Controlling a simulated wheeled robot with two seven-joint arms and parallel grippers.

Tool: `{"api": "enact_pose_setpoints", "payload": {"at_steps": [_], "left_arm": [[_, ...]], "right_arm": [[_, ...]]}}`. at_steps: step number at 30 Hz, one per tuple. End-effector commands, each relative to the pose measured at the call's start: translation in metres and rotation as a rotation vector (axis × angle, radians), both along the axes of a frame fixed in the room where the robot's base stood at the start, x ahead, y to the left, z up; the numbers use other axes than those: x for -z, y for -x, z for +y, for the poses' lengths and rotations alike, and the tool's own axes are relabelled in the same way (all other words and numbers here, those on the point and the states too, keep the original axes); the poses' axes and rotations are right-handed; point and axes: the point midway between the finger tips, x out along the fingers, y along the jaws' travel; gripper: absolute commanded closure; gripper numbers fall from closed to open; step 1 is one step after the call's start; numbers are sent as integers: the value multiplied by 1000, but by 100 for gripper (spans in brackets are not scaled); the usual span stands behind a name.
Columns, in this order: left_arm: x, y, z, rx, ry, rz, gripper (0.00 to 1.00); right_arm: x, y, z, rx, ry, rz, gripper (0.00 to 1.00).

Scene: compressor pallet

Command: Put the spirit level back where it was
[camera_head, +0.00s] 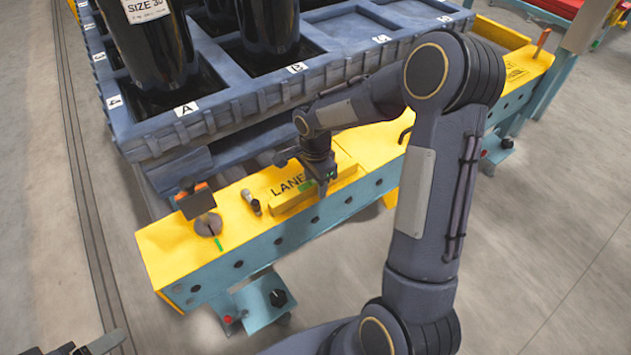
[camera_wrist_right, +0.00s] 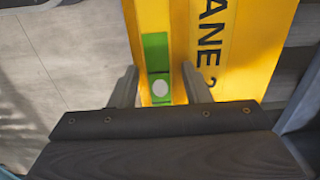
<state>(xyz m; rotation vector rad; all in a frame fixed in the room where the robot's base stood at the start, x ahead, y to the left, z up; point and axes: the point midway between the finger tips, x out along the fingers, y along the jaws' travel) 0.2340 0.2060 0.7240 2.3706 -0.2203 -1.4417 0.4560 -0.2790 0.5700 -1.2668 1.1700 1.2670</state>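The spirit level (camera_head: 290,206) is a yellow bar with green vials. It lies along the front edge of the yellow beam (camera_head: 165,252), beside the LANE lettering. My right gripper (camera_head: 325,188) points down at the level's right part.
A blue pallet (camera_head: 225,112) with black cylinders stands behind the beam. A grey disc (camera_head: 208,225), an orange-and-black piece (camera_head: 195,201) and a small dark cylinder (camera_head: 251,203) sit left of the level. A teal bracket with a black knob (camera_head: 278,297) juts out below. Floor is clear in front.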

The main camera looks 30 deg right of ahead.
Motion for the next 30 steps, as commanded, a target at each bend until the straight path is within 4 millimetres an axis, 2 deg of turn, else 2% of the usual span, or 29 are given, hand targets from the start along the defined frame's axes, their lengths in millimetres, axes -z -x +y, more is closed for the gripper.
{"api": "enact_pose_setpoints", "payload": {"at_steps": [7,11,14,24,30], "left_arm": [[0,0,0,0,0,0,28],[-5,0,0,0,0,0,28],[-11,0,0,0,0,0,28],[-32,0,0,0,0,0,28],[-38,0,0,0,0,0,28]], "right_arm": [[0,0,0,0,0,0,57],[-9,0,-1,1,1,-1,57],[-24,-1,0,0,2,-3,57],[-97,-1,0,1,1,-3,57],[-119,0,0,0,0,-1,57]]}}
